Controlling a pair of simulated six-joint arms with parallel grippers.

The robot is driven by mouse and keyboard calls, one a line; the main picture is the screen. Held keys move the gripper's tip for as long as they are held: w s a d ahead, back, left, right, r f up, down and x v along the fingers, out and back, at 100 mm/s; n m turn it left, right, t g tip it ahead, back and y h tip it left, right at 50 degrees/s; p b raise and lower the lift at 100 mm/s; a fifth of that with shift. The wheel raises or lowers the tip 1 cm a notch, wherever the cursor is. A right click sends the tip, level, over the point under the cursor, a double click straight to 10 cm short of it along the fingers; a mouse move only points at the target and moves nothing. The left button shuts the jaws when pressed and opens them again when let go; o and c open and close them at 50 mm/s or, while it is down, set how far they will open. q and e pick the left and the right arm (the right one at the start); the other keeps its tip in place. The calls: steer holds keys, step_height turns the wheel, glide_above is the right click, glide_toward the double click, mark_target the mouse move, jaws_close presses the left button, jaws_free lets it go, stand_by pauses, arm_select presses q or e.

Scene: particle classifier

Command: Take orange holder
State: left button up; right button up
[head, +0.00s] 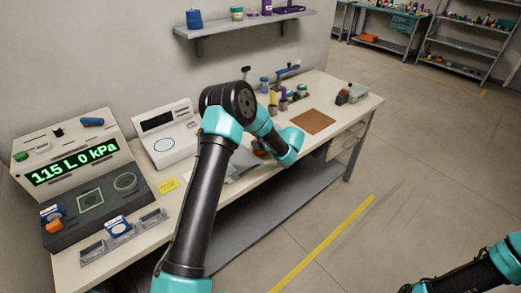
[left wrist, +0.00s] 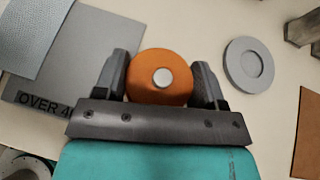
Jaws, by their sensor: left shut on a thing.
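The orange holder (left wrist: 149,68) is round with a pale disc at its centre. In the left wrist view it sits between the two fingers of my left gripper (left wrist: 162,80), which is shut on it. In the head view a small orange part (head: 259,150) shows beside my left arm, low over the bench; the gripper itself is mostly hidden there by the arm. I cannot tell whether the holder touches the bench.
A grey sheet marked "OVER" (left wrist: 80,70) lies left of the holder, and a grey ring-shaped disc (left wrist: 249,65) lies right. A brown mat (head: 312,121) is on the bench's right part. A machine with a green display (head: 72,165) stands at the left end.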

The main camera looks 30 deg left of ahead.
arm_select(q)
jaws_close()
steer(key=shift+r, duration=0.15)
steer(key=shift+r, duration=1.6)
steer(key=shift+s+d+r, duration=0.15)
steer(key=shift+s, duration=0.05)
steer(key=s+d+r, duration=0.1)
steer(key=s+d, duration=0.7)
steer(key=s, duration=0.5)
steer(key=shift+r, duration=0.15)
steer(key=shift+s, duration=0.1)
